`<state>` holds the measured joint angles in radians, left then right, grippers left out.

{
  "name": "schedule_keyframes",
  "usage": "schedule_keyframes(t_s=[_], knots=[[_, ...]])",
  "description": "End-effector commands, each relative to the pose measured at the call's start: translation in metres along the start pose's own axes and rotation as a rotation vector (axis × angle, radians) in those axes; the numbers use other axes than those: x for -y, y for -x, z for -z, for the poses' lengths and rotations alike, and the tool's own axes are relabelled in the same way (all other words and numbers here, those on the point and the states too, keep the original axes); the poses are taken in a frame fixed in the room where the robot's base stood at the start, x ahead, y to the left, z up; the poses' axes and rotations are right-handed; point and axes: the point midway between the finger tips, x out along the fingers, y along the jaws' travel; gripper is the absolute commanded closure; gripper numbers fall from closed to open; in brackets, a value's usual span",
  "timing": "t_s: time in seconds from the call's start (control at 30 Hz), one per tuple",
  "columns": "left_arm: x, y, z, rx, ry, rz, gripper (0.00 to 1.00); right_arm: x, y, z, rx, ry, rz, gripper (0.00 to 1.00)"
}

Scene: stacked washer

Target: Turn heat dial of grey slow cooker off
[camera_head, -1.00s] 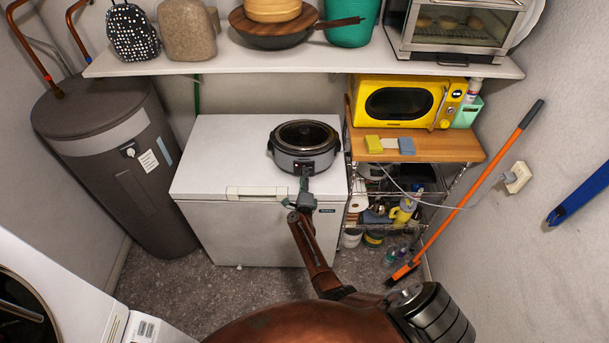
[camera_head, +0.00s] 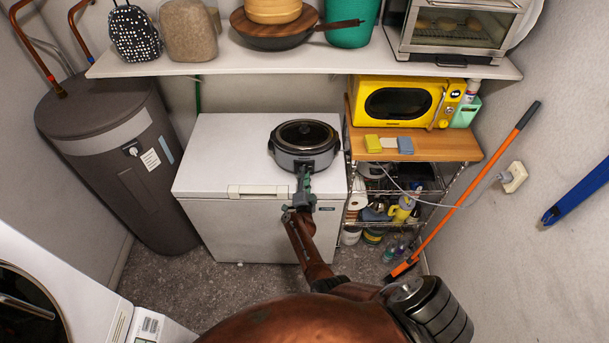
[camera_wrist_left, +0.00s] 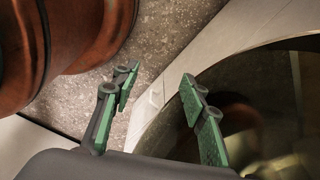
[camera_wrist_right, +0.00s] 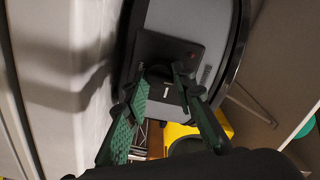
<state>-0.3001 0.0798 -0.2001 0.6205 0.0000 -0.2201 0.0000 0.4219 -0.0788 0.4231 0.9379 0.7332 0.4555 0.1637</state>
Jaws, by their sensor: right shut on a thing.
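The grey slow cooker (camera_head: 305,148) with its dark glass lid stands on the white chest freezer near its right front edge. In the right wrist view its dark control panel (camera_wrist_right: 150,52) shows, with a small red light at one side. My right gripper (camera_head: 304,172) is at the front of the cooker, its fingers shut on the heat dial (camera_wrist_right: 166,80), which is mostly hidden between the fingertips. The dial's setting cannot be read. My left gripper (camera_wrist_left: 158,88) is open and empty, low near a round dark appliance door; it does not show in the head view.
The white freezer (camera_head: 215,160) has free room left of the cooker. A wire rack with a wooden top (camera_head: 460,148) and yellow microwave (camera_head: 400,103) stands close on the right. A shelf (camera_head: 290,62) runs above. An orange-handled pole (camera_head: 470,185) leans at the right.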

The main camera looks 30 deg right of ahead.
Motion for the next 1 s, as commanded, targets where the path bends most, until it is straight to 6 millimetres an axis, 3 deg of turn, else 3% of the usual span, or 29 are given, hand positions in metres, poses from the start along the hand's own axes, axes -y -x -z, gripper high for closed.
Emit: schedule_keyframes(t_s=[0.53, 0.57, 0.8, 1.0], knots=[[-0.0002, 0.0006, 0.0, 0.0, 0.0, 0.0, 0.6, -0.0014, 0.001, -0.0016, 0.003, 0.029, -0.002, 1.0], [-0.0002, 0.0006, -0.0001, 0.0, 0.0, 0.0, 0.6, -0.0013, 0.001, -0.0016, 0.003, 0.028, -0.002, 0.75], [-0.0002, 0.0006, -0.0001, 0.0, 0.0, 0.0, 0.6, -0.0008, 0.0005, -0.0007, 0.002, 0.027, -0.001, 0.59], [-0.0001, 0.0007, -0.0001, 0.0, 0.0, 0.0, 0.6, -0.0004, 0.0002, -0.0003, 0.001, 0.027, -0.001, 0.58]])
